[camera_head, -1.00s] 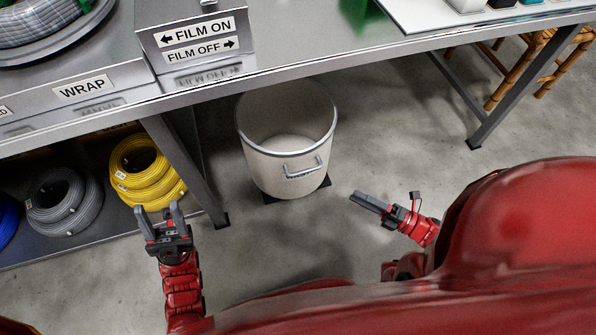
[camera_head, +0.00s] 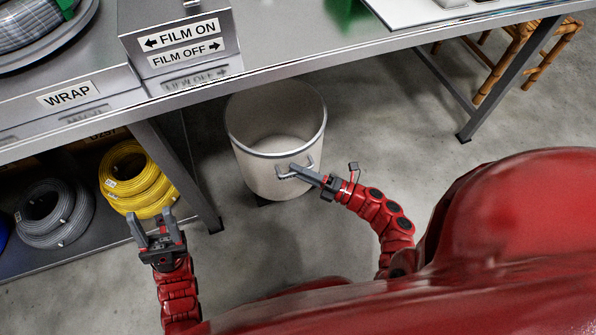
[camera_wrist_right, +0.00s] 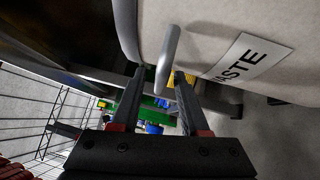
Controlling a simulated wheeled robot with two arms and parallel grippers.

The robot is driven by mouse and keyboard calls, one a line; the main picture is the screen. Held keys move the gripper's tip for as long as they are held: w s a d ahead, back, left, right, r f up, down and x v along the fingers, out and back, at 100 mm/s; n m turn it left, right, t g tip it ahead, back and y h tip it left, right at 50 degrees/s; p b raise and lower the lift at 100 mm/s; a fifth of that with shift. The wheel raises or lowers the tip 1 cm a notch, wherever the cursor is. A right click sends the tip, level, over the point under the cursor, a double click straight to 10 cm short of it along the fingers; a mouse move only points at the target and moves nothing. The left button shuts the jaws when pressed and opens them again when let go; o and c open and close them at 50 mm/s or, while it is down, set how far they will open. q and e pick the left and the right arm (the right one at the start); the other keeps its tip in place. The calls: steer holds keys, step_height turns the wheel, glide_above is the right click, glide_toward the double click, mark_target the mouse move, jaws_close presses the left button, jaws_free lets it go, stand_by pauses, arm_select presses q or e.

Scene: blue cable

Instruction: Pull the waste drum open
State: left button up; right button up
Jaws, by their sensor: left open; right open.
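The waste drum (camera_head: 262,165) is a pale round bin with a grey rim and an open top, standing under the table edge. Its grey bar handle (camera_head: 283,174) faces me. In the right wrist view the drum (camera_wrist_right: 215,30) carries a "WASTE" label, and the handle (camera_wrist_right: 168,58) shows between the two fingers' tips. My right gripper (camera_head: 300,170) is open at the handle; in the wrist view its fingers (camera_wrist_right: 162,90) lie on either side of the bar, and I cannot tell whether they touch it. My left gripper (camera_head: 153,222) is open and empty, left of the drum.
A metal table (camera_head: 290,60) overhangs the drum's back, with a table leg (camera_head: 178,172) to its left. Yellow cable coils (camera_head: 135,180) and grey coils (camera_head: 52,212) lie on a lower shelf. The floor right of the drum is clear up to another table leg.

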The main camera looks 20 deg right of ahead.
steer(key=shift+w+a, duration=0.1)
steer(key=shift+a, duration=0.05)
steer(key=shift+c, duration=0.2)
jaws_close()
stand_by(1.2)
